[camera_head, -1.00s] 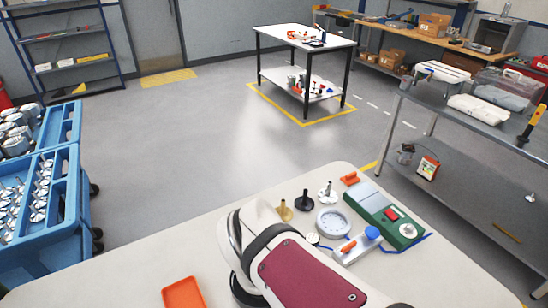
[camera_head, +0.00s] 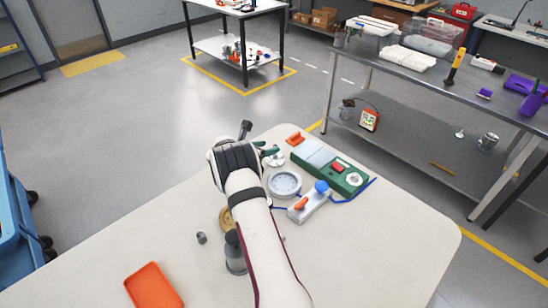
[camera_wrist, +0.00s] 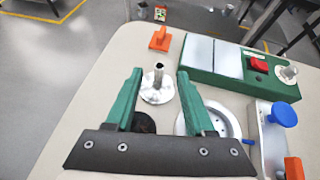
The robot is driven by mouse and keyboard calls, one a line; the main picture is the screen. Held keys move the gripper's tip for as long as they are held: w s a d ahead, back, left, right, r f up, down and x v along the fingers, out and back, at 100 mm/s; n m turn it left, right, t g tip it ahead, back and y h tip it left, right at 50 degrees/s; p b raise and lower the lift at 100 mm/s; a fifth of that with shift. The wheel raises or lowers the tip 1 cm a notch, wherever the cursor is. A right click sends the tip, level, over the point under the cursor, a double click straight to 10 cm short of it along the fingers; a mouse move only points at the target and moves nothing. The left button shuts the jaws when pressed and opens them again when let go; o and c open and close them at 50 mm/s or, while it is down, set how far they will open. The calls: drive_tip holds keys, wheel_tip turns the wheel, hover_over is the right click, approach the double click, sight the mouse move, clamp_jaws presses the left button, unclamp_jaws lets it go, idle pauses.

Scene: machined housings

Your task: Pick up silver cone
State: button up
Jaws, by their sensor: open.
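The silver cone (camera_wrist: 158,90), a shiny round base with a narrow upright post, stands on the pale table. In the wrist view it lies between and just beyond the green fingertips of my gripper (camera_wrist: 160,76). The fingers are apart and hold nothing. In the head view my gripper (camera_head: 268,151) is over the far edge area of the table, and the silver cone (camera_head: 277,161) is partly hidden beneath a finger. A dark round piece (camera_wrist: 144,122) sits nearer my palm, partly covered by the left finger.
A white round dish (camera_head: 285,185), a green-based box (camera_head: 345,177) and a white switch block with blue knob (camera_head: 310,206) stand close to the right. An orange block (camera_head: 295,139) is behind. A gold piece (camera_head: 225,218) and orange tray (camera_head: 153,286) are nearer. The table's right front is clear.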

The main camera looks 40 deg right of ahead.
sight(275, 146)
drive_tip(key=x, duration=0.6)
drive_tip(key=shift+a+f, duration=0.15)
clamp_jaws()
idle(1.1)
